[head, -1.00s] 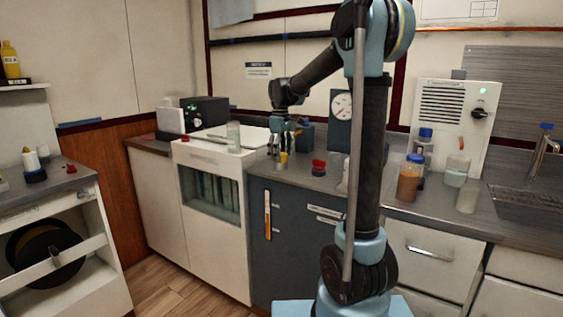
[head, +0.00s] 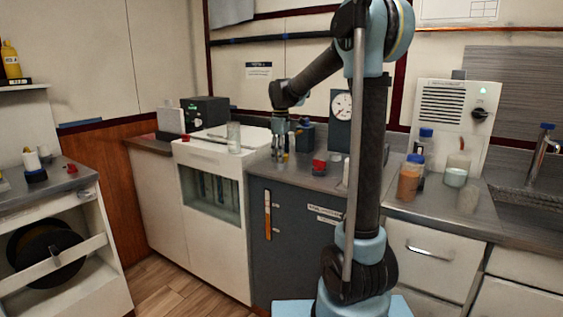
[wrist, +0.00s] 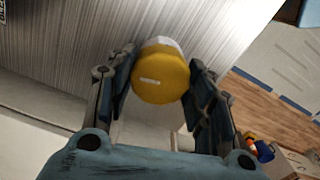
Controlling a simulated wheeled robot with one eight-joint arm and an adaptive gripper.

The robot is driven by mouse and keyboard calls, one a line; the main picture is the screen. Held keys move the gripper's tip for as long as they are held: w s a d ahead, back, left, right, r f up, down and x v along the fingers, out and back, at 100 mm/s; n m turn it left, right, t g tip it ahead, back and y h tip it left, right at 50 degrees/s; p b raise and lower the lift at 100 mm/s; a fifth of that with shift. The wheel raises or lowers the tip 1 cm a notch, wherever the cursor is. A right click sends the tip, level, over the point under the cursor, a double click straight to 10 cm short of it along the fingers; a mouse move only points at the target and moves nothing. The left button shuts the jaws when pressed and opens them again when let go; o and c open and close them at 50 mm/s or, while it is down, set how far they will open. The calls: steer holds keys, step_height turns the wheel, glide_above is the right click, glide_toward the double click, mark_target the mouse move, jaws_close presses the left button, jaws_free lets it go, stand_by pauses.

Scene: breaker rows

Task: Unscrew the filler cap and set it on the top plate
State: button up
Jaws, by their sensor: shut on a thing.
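The yellow filler cap (wrist: 160,76) is round and sits between my fingers in the wrist view, with a pale rim or neck showing behind it. My gripper (wrist: 162,64) is shut on the cap, with a finger pad on either side. In the head view my gripper (head: 280,158) points down at the steel top plate (head: 303,178) of the dark grey cabinet, and its fingers mostly hide the cap. I cannot tell whether the cap is still seated on its neck.
A red-capped item (head: 319,167) stands just right of my gripper. A glass jar (head: 234,138) stands to the left on the white unit. A gauge panel (head: 341,118) rises behind. Bottles, including an orange-brown one (head: 410,180), stand farther right. The plate's front strip is clear.

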steer(key=n, duration=1.5)
steer(key=o, duration=0.9)
